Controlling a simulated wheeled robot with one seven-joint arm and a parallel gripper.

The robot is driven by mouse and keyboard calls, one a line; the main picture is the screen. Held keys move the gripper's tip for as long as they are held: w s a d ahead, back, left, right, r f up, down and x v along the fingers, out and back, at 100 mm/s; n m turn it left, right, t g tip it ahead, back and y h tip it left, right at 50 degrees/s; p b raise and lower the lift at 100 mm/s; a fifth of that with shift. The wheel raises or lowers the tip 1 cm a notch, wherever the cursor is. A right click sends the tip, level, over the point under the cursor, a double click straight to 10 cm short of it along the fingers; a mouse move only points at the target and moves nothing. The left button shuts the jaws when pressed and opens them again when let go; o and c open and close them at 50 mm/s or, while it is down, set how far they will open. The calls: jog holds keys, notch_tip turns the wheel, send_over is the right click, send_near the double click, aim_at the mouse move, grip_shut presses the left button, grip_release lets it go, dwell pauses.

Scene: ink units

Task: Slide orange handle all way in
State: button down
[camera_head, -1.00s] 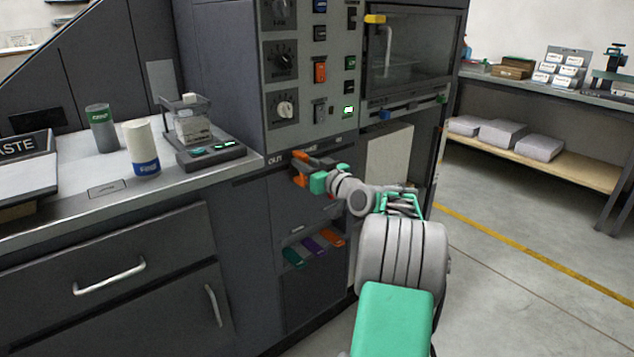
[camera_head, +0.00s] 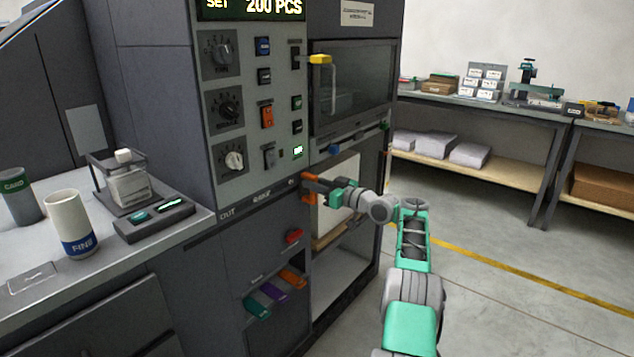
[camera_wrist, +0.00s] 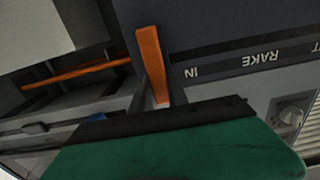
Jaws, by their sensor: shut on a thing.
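The orange handle (camera_head: 308,188) is at the IN end of the rake slot, at the right edge of the grey machine front. In the wrist view the orange handle (camera_wrist: 152,60) stands out beside the upside-down "IN" label (camera_wrist: 191,73). My gripper (camera_head: 318,190) is shut on the handle, reaching in from the right. In the wrist view its dark finger and green body fill the lower part and hide the handle's lower end. Whether the handle touches its end stop cannot be told.
The "OUT" label (camera_head: 228,216) is at the slot's left end. Below are a red handle (camera_head: 293,236) and green, purple and orange tabs (camera_head: 275,290). An open bay with a white panel (camera_head: 338,190) lies right of the handle. The floor at right is clear.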

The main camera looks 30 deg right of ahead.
jog(key=shift+w+r, duration=0.1)
jog(key=shift+r, duration=0.05)
jog(key=c, duration=1.4)
grip_release()
jog(key=shift+c, duration=0.2)
jog(key=shift+o, duration=0.8)
jog(key=shift+d, duration=0.2)
jog(key=v, duration=0.8)
